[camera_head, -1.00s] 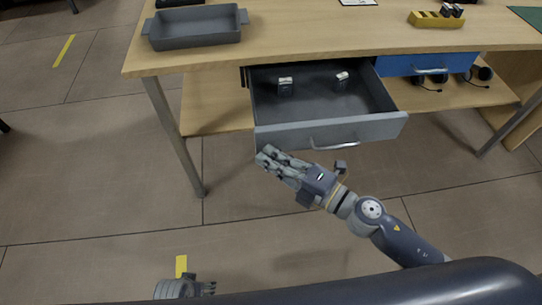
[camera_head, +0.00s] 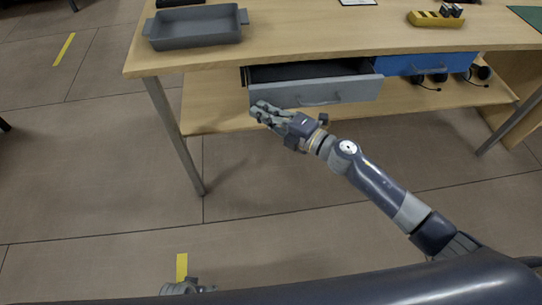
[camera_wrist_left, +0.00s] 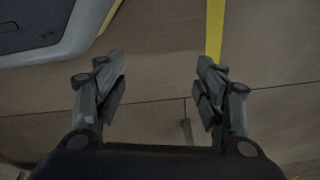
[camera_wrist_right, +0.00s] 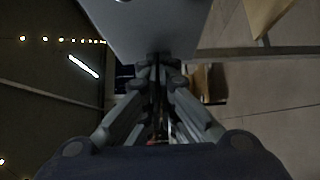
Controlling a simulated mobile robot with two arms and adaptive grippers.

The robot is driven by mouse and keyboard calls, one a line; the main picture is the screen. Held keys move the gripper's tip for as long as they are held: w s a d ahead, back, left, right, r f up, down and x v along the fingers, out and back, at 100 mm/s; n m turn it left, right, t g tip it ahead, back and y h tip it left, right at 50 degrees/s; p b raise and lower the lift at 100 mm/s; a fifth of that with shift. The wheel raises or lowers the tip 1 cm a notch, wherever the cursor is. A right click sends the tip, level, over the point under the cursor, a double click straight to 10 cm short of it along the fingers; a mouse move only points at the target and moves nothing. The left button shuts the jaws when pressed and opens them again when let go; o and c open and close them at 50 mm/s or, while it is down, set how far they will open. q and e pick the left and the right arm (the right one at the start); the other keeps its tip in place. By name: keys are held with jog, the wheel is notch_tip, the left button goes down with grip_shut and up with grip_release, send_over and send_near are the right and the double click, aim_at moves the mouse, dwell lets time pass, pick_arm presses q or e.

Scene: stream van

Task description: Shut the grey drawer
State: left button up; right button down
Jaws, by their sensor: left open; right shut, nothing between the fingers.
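My right gripper (camera_head: 257,108) is shut and empty, at the left end of the drawer front. In the right wrist view its closed fingers (camera_wrist_right: 157,62) are up against a grey panel (camera_wrist_right: 150,25); whether they touch cannot be told for sure. My left gripper (camera_wrist_left: 160,75) is open and empty above the floor, far from the drawer.
The blue drawer (camera_head: 425,64) beside it is shut. A grey tray (camera_head: 195,27) and a yellow holder (camera_head: 436,19) stand on the wooden table (camera_head: 330,35). Headsets (camera_head: 430,80) lie on the lower shelf (camera_head: 215,115). The floor in front is clear.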

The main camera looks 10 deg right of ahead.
jog(key=w+b, duration=0.1)
jog(key=w, duration=0.3)
jog(key=w+b, duration=0.1)
jog(key=w, duration=0.4)
jog(key=shift+w+a+f, duration=0.1)
jog(key=shift+w+a, duration=0.1)
jog(key=shift+w, duration=0.05)
jog(key=shift+w+b, duration=0.3)
jog(key=shift+b, duration=0.05)
pick_arm(q)
jog(key=w+r, duration=0.3)
jog(key=r, duration=0.6)
jog(key=shift+w+d+r+t, duration=0.2)
jog(key=shift+w+r+t, duration=0.1)
jog(key=shift+w, duration=0.1)
pick_arm(e)
jog(key=shift+d+r, duration=0.1)
jog(key=shift+r, duration=0.1)
jog(key=shift+w, duration=0.1)
